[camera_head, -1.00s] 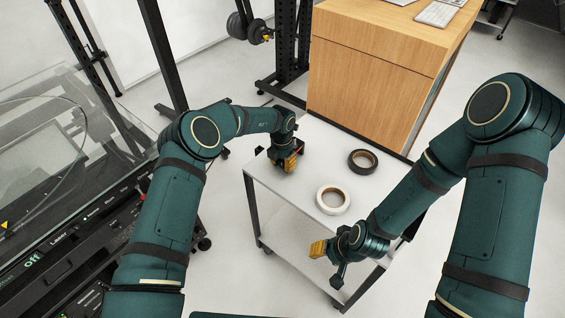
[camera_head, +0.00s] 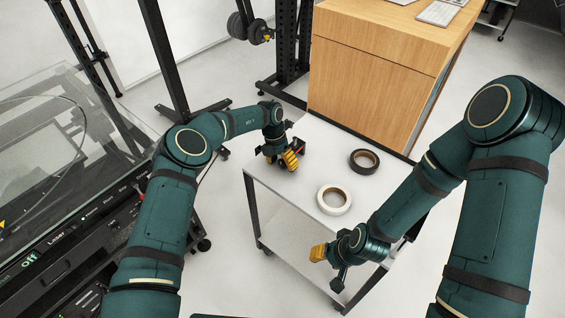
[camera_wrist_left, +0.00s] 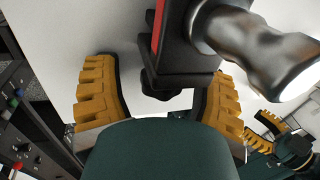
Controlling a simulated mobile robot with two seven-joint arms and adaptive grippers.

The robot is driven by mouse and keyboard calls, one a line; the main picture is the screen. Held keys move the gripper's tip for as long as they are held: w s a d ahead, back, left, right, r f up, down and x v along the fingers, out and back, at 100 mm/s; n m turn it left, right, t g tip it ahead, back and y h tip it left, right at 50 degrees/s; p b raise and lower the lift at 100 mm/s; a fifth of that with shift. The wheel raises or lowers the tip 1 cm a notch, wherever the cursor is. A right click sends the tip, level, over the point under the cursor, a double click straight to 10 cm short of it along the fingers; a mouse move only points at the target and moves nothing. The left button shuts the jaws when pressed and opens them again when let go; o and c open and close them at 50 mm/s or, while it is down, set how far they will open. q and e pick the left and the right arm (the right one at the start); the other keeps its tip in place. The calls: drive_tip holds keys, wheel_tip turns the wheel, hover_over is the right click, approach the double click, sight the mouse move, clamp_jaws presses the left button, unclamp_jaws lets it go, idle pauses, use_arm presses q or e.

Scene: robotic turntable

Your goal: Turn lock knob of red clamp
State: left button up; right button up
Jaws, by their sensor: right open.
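The red clamp (camera_head: 302,150) is a small dark and red shape on the white cart top in the head view, largely hidden by my left gripper (camera_head: 289,160). In the left wrist view the clamp (camera_wrist_left: 180,50) shows a black body with a red strip and a shiny dark metal handle (camera_wrist_left: 250,45) to the right. A black knob-like part (camera_wrist_left: 163,85) lies between the spread yellow fingers of my left gripper (camera_wrist_left: 160,98), nearer the right finger. The left gripper is open; I cannot tell whether it touches the clamp. My right gripper (camera_head: 318,253) is open and empty beside the cart's front edge.
A black tape roll (camera_head: 364,160) and a white tape roll (camera_head: 333,199) lie on the cart top (camera_head: 290,190). A wooden cabinet (camera_head: 370,80) stands behind. A laser machine (camera_head: 60,220) is at the left.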

sight(286, 166)
use_arm(q)
drive_tip(key=shift+r, duration=0.15)
drive_tip(key=v, duration=1.1)
drive_tip(key=shift+a+r, duration=0.15)
drive_tip(key=shift+r, duration=0.2)
drive_tip(key=s+d+r+t+y+p, duration=0.2)
drive_tip(key=s+d+y+p, duration=0.15)
drive_tip(key=p, duration=0.25)
drive_tip(key=shift+t, duration=0.4)
drive_tip(key=f, duration=0.4)
drive_tip(key=w+f, duration=0.1)
drive_tip(key=f, duration=0.4)
drive_tip(key=a+f, duration=0.1)
drive_tip(key=f, duration=0.3)
drive_tip(key=shift+w+f+b, duration=0.15)
drive_tip(key=shift+f+b, duration=0.25)
drive_tip(key=c, duration=1.2)
